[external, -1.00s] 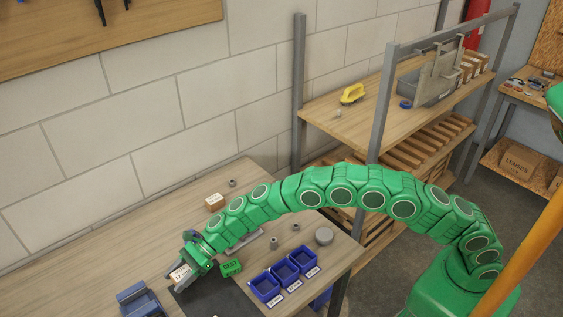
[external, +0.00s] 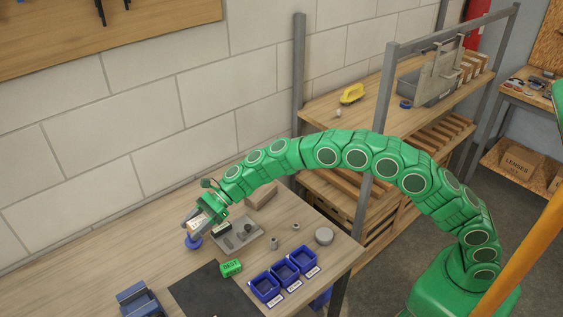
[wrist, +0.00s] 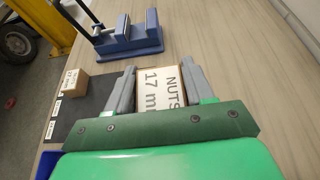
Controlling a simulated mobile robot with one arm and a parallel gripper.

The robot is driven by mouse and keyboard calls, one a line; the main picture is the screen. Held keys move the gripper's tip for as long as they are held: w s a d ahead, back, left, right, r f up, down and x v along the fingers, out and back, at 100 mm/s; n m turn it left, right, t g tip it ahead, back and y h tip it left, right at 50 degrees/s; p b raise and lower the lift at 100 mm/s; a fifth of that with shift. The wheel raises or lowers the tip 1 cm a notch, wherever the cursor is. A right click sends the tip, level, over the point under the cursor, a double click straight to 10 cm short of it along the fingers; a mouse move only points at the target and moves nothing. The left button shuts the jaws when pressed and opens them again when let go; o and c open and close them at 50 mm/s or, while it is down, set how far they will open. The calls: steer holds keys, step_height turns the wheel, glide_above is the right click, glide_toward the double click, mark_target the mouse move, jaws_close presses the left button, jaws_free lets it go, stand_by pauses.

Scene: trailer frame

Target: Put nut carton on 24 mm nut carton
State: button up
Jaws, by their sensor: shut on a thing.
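My gripper (wrist: 161,95) is shut on a nut carton (wrist: 160,86) whose white label reads "NUTS 17 mm". In the external view my gripper (external: 196,229) holds this carton above the left part of the bench, near the wall side. A second small carton (wrist: 73,82) with a white label stands at the dark mat, left of my gripper in the wrist view. Its label is too small to read, so I cannot tell whether it is the 24 mm nut carton. It does not show in the external view.
A blue vice (external: 138,299) stands beside the dark mat (external: 212,290). A green box (external: 231,268), a grey tray (external: 240,236), several blue bins (external: 279,274) and a brown box (external: 262,196) occupy the bench. A blue round object (external: 193,241) shows just below my gripper.

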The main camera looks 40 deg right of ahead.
steer(key=w+d+r, duration=0.2)
steer(key=w+d, duration=0.1)
steer(key=d, duration=0.8)
steer(key=w+d+r, duration=0.2)
steer(key=d, duration=0.8)
steer(key=shift+w+a+f, duration=1)
steer(key=shift+w+f, duration=0.5)
steer(key=shift+w, duration=0.55)
steer(key=shift+w+a+f, duration=1.05)
steer(key=shift+w+f, duration=0.4)
steer(key=shift+w, duration=0.55)
steer(key=shift+w+a+f, duration=1)
steer(key=shift+w+f, duration=0.5)
steer(key=shift+w, duration=0.55)
steer(key=shift+f, duration=0.1)
steer(key=shift+w+a+f, duration=0.1)
steer(key=shift+w+f, duration=0.05)
steer(key=shift+f, duration=1.6)
steer(key=o, duration=1.2)
steer(key=shift+f, duration=0.1)
